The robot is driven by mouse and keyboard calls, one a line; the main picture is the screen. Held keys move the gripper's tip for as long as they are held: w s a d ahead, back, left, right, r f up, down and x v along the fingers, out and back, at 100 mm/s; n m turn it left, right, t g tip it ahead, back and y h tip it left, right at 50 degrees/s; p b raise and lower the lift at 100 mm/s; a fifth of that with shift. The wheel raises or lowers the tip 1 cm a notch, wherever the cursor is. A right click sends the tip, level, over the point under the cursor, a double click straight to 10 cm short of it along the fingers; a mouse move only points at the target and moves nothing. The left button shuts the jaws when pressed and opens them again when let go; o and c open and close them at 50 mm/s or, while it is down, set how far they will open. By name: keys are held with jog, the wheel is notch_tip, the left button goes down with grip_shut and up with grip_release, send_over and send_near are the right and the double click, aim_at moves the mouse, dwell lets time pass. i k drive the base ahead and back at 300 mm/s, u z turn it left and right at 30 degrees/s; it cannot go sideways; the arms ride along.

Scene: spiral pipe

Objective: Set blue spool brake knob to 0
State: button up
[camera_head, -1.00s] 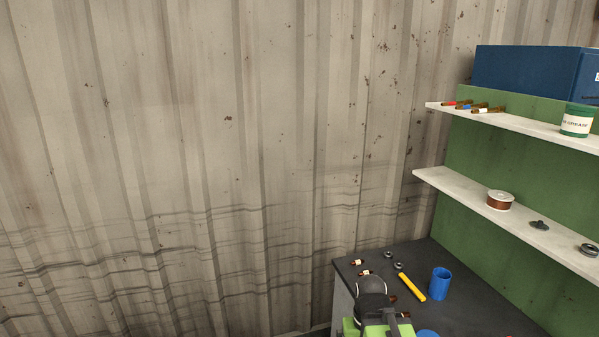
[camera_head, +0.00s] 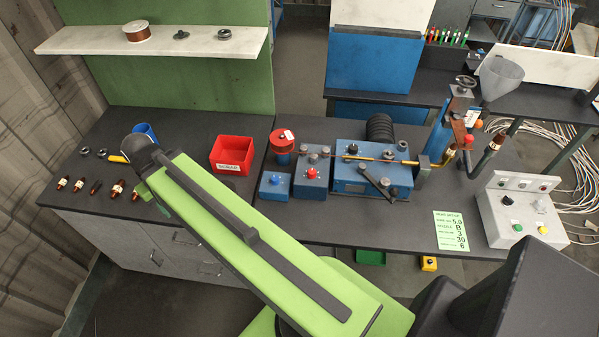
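A small blue box with a blue knob (camera_head: 275,180) on top stands at the front left of the blue bench machine (camera_head: 360,185). A red spool (camera_head: 282,141) stands just behind it. The knob's setting and scale are too small to read. My green arm crosses the lower middle of the view, passing in front of the bench and left of the blue-knob box. My gripper's fingers do not show.
A green set-up card (camera_head: 458,232) lies at the bench's front right, beside a white control box (camera_head: 520,208). A shelf (camera_head: 180,45) is above left.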

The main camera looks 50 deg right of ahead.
aim_at(275, 178)
jog(key=z, duration=1.7)
jog(key=k, duration=1.05)
jog(key=u, duration=0.3)
jog(key=i, duration=0.5)
jog(key=u, duration=0.1)
